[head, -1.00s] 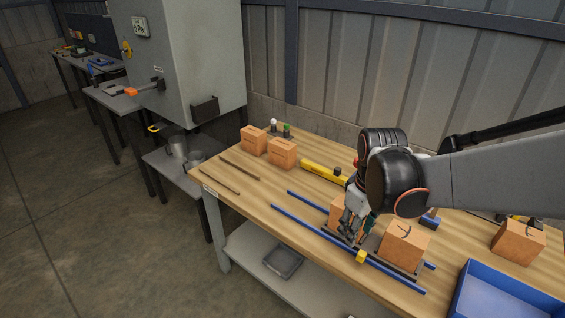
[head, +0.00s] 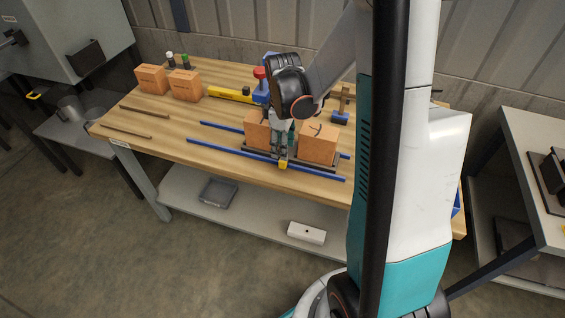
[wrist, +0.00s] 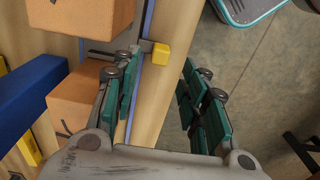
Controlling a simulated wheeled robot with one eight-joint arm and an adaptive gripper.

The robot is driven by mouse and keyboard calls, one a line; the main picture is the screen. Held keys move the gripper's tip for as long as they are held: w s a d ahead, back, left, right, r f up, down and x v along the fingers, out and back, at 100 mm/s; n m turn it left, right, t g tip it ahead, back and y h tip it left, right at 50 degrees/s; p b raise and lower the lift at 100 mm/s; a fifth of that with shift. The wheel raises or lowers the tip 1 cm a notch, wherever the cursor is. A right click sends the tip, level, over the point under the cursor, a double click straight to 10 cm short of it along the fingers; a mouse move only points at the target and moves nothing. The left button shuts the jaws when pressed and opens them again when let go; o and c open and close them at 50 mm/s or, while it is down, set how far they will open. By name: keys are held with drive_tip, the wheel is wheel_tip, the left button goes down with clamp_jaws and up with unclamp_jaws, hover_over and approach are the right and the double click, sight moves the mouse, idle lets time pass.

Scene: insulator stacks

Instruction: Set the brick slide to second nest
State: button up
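The brick slide's black carriage carries two orange bricks, a left one (head: 257,132) and a right one (head: 318,143). It sits across two blue rails, the front one (head: 222,148) and the back one (head: 218,126). A yellow block (head: 283,163) shows at the carriage's front edge, by the front rail. My gripper (head: 281,152) points down just behind this block, between the two bricks. In the wrist view my gripper's teal fingers (wrist: 160,88) stand apart. The yellow block (wrist: 160,53) appears in the gap between them, with nothing clamped. I cannot make out nest marks.
Two more bricks (head: 169,82) stand at the bench's back left. Two brown rods (head: 145,110) lie on the left. A yellow bar (head: 230,94) and a red-topped blue item (head: 260,86) lie behind the slide. Bare bench top lies left of the rails.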

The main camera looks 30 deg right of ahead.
wheel_tip(320, 180, down, 7)
drive_tip(key=shift+r+b, duration=0.1)
drive_tip(key=shift+b, duration=0.95)
clamp_jaws()
